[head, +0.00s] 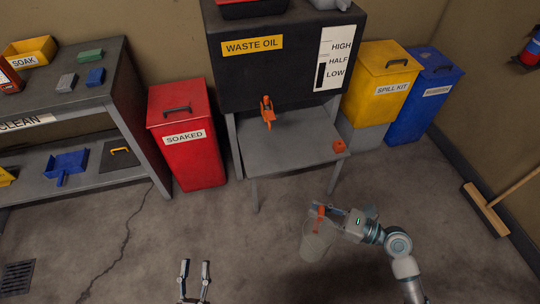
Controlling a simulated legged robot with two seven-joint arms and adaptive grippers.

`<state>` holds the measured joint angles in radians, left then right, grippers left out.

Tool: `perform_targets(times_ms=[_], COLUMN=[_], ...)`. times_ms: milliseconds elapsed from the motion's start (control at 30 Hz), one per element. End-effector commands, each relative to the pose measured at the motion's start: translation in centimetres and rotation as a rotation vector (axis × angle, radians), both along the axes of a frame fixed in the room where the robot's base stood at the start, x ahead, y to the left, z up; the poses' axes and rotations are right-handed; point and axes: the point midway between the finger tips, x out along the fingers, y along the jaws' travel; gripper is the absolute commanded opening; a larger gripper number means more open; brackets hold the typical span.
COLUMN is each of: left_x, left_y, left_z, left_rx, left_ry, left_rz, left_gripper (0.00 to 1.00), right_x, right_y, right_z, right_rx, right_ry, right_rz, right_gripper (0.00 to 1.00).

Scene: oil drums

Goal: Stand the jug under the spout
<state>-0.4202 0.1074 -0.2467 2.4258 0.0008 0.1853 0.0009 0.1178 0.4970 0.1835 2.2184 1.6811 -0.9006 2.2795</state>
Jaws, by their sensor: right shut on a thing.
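The orange spout (267,110) sticks out of the front of the black WASTE OIL tank (228,78). A grey shelf (290,143) lies below the spout, and its middle is bare. My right gripper (320,210) is shut on the jug (316,243), at its orange handle. The jug is pale and see-through, and hangs in front of the shelf, to the right of and nearer than the spout. Whether any oil is in it cannot be told. My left gripper (195,265) is at the bottom edge, with its fingers apart and nothing between them.
A small orange block (339,146) sits at the shelf's right front corner. A red SOAKED bin (187,150) stands left of the tank. Yellow (378,85) and blue (425,105) bins stand right. A broom (486,208) leans at far right. The floor in front is clear.

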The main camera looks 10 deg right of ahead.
Motion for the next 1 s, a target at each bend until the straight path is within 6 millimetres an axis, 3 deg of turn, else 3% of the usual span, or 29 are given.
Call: perform_targets(times_ms=[233,467,1000], left_x=[0.9,0.2,-5.3], left_y=[0.1,0.8,3.4], left_z=[-3.2,-7.1,-13.7], left_rx=[0.093,0.167,0.302], left_ry=[0.284,0.542,1.067], left_rz=[0.0,0.002,0.013], left_gripper=[0.4,0.4,0.4], right_x=[0.0,0.0,0.1], right_y=[-0.1,-0.1,-0.1], right_z=[2.3,3.4,5.9], right_rx=[0.002,0.001,0.001], right_ry=[-0.006,-0.004,-0.002], right_rz=[0.0,0.0,0.0], right_gripper=[0.0,0.0,0.0])
